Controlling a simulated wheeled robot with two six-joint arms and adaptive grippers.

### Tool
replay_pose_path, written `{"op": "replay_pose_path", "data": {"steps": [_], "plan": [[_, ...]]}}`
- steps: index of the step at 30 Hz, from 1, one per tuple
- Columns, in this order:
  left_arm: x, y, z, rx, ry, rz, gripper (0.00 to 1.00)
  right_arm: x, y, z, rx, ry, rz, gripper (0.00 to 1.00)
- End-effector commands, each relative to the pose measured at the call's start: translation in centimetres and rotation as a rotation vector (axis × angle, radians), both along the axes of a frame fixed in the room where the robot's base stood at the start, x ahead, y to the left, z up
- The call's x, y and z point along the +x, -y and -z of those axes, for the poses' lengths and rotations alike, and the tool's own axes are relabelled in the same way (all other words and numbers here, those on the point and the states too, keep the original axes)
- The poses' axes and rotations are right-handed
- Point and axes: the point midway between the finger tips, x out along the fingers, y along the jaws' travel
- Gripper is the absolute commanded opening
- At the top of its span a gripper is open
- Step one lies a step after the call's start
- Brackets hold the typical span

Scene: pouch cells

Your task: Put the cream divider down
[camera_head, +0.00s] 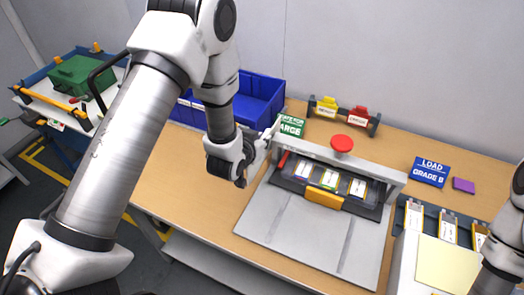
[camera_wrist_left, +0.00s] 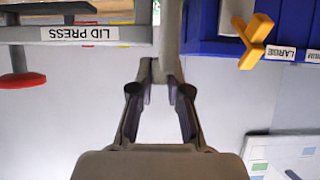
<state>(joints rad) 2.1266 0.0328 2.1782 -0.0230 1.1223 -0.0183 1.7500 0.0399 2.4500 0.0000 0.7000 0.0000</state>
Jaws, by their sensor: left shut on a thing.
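A pale cream sheet (camera_head: 446,266), which looks like the cream divider, lies flat at the bottom right of the head view. Its lower edge nears the frame border, and my right arm is close to its right side. My right gripper is out of view. My left gripper (camera_head: 266,143) is far from the sheet, at the left end of the lid press (camera_head: 300,228). In the left wrist view its fingers (camera_wrist_left: 160,82) close around a grey upright bar (camera_wrist_left: 168,30), seemingly part of the press. The exact contact is hard to see.
Three pouch cells sit in the press behind a yellow block (camera_head: 324,197), under a red knob (camera_head: 342,143). A blue bin (camera_head: 258,100) stands behind my left arm. A cell rack (camera_head: 430,224) and a blue sign (camera_head: 431,172) are at right. Table is clear front left.

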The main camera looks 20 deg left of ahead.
Motion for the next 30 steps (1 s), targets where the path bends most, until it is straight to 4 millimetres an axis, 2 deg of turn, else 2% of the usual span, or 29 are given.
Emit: {"op": "replay_pose_path", "data": {"steps": [12,22,23,24,25,30], "plan": [[0.0,0.0,5.6,0.001,-0.001,0.000,0.00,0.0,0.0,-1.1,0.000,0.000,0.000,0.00],[0.0,0.0,6.2,0.000,0.001,0.000,0.00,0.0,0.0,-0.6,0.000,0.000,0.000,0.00],[0.0,0.0,6.2,0.000,0.000,0.000,0.19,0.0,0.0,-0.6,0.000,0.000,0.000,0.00],[0.0,0.0,6.1,0.000,0.000,0.000,0.34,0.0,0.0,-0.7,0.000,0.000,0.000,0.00],[0.0,0.0,6.1,0.000,0.000,0.000,0.41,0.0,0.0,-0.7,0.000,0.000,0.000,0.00],[0.0,0.0,6.1,0.000,0.000,0.000,0.41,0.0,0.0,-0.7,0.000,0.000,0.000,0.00]]}}
